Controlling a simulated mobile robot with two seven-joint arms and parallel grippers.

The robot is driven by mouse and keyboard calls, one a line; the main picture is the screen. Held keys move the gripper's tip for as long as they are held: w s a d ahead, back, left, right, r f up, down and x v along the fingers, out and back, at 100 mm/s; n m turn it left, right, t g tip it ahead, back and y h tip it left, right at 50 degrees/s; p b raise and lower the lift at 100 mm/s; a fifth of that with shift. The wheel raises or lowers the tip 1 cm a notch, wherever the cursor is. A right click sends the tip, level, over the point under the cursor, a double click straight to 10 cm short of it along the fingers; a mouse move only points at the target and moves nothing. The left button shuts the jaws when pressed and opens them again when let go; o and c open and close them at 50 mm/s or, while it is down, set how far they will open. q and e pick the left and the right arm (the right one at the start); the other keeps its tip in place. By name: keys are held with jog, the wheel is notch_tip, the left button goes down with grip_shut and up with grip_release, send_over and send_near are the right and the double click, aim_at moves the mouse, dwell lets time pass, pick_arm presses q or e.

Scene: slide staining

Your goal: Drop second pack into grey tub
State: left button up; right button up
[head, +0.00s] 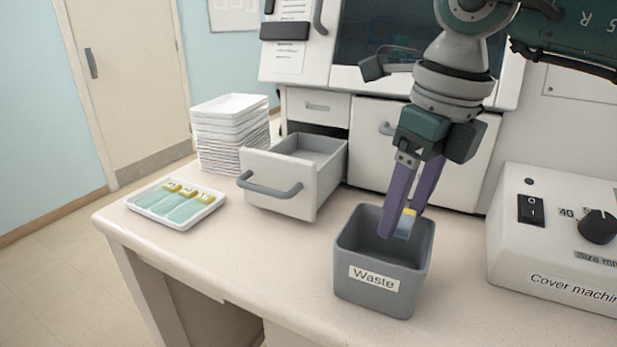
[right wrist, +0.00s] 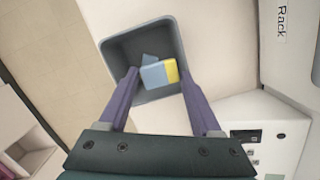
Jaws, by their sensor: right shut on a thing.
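The grey tub (head: 345,250), labelled "Waste", stands on the counter near its front edge. My right gripper (head: 399,228) points down into the tub's mouth and is shut on a small blue pack (head: 404,227) with a yellow end. In the right wrist view the pack (right wrist: 157,74) lies between the fingertips of the gripper (right wrist: 160,76), with the tub (right wrist: 112,55) around and below it. Another blue-grey piece (right wrist: 150,57) shows partly behind the held pack, seemingly lower in the tub. My left gripper is not in view.
A white tray (head: 216,206) with several yellow-ended slides lies at the left. A stack of white trays (head: 232,135) stands behind it. An open drawer (head: 283,180) juts out left of the tub. The cover machine (head: 550,240) stands at the right.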

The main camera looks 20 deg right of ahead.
jog(key=o, duration=1.4)
jog(key=r, duration=0.3)
jog(key=s+r, duration=0.1)
jog(key=r, duration=0.6)
jog(key=shift+s+d+b, duration=0.25)
jog(key=shift+b, duration=0.1)
jog(key=shift+f, duration=0.1)
